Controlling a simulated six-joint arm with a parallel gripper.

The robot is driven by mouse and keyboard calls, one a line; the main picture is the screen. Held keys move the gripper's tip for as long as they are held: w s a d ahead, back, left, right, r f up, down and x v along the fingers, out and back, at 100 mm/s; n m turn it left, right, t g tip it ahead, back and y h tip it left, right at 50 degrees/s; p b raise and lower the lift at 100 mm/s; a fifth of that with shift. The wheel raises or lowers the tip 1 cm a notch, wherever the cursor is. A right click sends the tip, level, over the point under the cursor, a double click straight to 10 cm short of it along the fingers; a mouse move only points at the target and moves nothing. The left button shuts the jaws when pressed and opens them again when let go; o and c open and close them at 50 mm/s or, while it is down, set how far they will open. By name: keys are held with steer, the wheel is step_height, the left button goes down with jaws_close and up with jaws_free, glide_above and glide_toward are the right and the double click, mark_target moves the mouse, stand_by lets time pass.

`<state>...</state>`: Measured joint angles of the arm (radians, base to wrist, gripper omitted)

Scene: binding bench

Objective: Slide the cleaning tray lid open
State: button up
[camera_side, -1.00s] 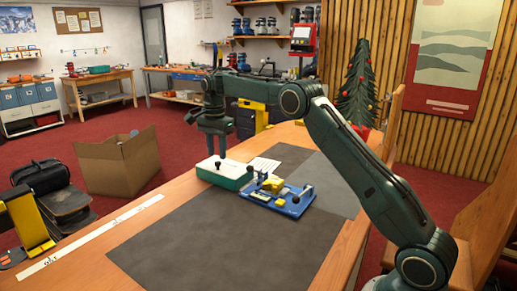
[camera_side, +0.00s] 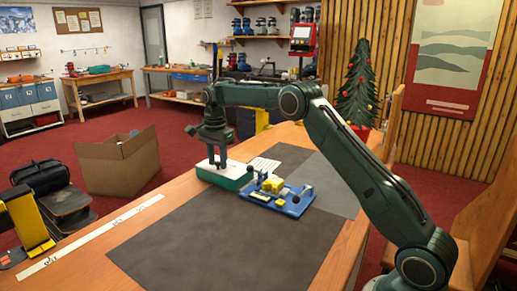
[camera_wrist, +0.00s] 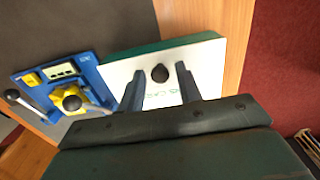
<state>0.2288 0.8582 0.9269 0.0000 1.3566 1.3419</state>
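The cleaning tray (camera_side: 226,180) is a green box with a white lid (camera_side: 205,166), standing on the bench. In the wrist view the lid (camera_wrist: 208,58) has a round dark knob (camera_wrist: 160,73) and faint green lettering. My gripper (camera_side: 218,165) points down over the lid, its fingertips close to the lid's surface. In the wrist view my gripper (camera_wrist: 160,78) is open, one finger on each side of the knob, with gaps between. In the side view the knob is not clearly visible behind the fingers. The lid appears to cover the tray.
A blue fixture (camera_side: 285,200) with yellow parts and a lever stands just right of the tray, close to it. A dark mat (camera_side: 225,245) covers the bench in front and is clear. A white ruler strip (camera_side: 90,238) lies along the left edge.

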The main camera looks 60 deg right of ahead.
steer(key=c, duration=0.6)
steer(key=shift+o, duration=0.2)
steer(key=shift+d, duration=4.25)
steer(key=o, duration=0.4)
steer(key=shift+o, duration=0.2)
